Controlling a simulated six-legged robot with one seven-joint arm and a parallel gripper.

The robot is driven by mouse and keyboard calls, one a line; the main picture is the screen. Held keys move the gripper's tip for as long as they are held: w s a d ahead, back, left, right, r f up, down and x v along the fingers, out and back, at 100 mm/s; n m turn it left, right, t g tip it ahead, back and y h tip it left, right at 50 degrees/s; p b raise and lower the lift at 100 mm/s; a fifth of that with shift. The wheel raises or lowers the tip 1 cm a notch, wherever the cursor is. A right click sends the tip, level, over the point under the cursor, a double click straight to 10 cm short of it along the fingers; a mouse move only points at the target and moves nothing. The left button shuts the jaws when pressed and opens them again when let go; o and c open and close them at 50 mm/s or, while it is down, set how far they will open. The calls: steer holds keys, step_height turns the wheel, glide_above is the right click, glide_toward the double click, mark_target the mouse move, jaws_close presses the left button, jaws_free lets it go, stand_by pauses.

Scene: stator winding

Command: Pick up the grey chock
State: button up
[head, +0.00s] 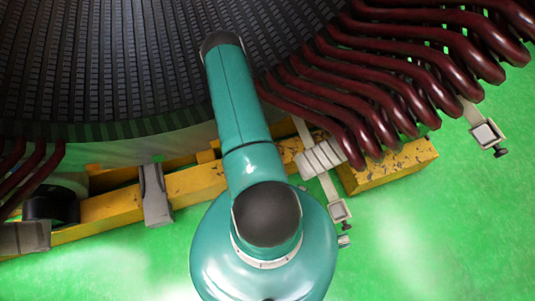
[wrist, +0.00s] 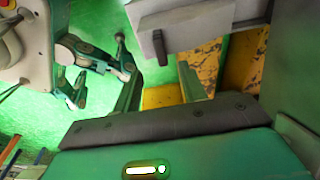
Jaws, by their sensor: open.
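A grey chock-like block (head: 155,195) leans upright against the yellow beam, left of my arm in the head view. A lighter grey ribbed block (head: 320,158) sits at the beam to the right of my arm. In the wrist view a grey block (wrist: 195,22) lies just beyond my gripper (wrist: 161,70); I cannot tell which of these blocks it is. My gripper is open, with nothing between its fingers. The yellow surface and green floor show past the fingertips. In the head view my gripper is hidden behind my arm.
The dark stator core (head: 105,60) fills the upper left. Dark red winding bars (head: 375,85) crowd the upper right, close to my arm. A chipped yellow beam (head: 390,168) runs below them. The green floor (head: 440,240) is clear at lower right.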

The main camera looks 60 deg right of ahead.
steer(key=f, duration=0.4)
steer(key=shift+s+d+f, duration=0.15)
steer(key=shift+s+f, duration=0.05)
steer(key=shift+s, duration=0.05)
steer(key=shift+s+d+f, duration=0.1)
steer(key=shift+d+f, duration=0.05)
steer(key=shift+f, duration=0.7)
steer(key=shift+s+d+f, duration=0.1)
steer(key=shift+d+f, duration=0.05)
steer(key=shift+f, duration=0.7)
steer(key=shift+s+d+f, duration=0.1)
steer(key=shift+d+f, duration=0.05)
steer(key=shift+f, duration=0.7)
jaws_close()
